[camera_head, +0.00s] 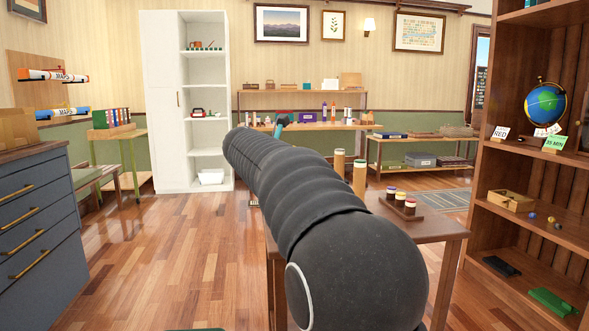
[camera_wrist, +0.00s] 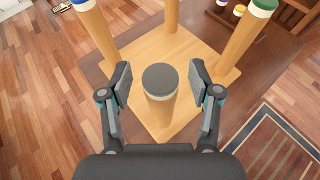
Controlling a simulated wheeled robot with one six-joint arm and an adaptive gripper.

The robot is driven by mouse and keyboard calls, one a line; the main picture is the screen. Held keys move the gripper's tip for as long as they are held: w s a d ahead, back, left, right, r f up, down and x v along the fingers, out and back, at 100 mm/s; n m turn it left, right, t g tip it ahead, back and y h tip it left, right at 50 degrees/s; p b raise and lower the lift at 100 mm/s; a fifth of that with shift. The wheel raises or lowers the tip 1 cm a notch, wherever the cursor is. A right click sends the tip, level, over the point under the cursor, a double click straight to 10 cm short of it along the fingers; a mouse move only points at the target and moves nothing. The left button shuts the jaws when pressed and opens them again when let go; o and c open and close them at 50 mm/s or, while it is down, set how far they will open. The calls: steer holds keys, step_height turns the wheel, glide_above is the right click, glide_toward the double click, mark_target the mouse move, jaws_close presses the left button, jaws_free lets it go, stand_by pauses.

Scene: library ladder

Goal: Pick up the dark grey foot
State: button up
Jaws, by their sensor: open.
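The dark grey foot (camera_wrist: 160,77) is a round cap on top of a short wooden leg (camera_wrist: 160,110), in the middle of the wrist view. The leg stands upright on a square wooden board (camera_wrist: 190,60). My gripper (camera_wrist: 160,73) is open, with one finger to the left of the grey foot and one to the right. A gap shows on both sides, and neither finger appears to touch it. In the head view my arm hides the grey foot and most of my gripper.
Other upright legs rise from the board, including a blue-capped one (camera_wrist: 96,28) at upper left and another (camera_wrist: 243,40) at upper right. On the brown table (camera_head: 440,229) a rack (camera_head: 398,208) holds several small coloured caps. Wooden floor lies around it.

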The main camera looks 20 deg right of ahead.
steer(key=c, duration=0.8)
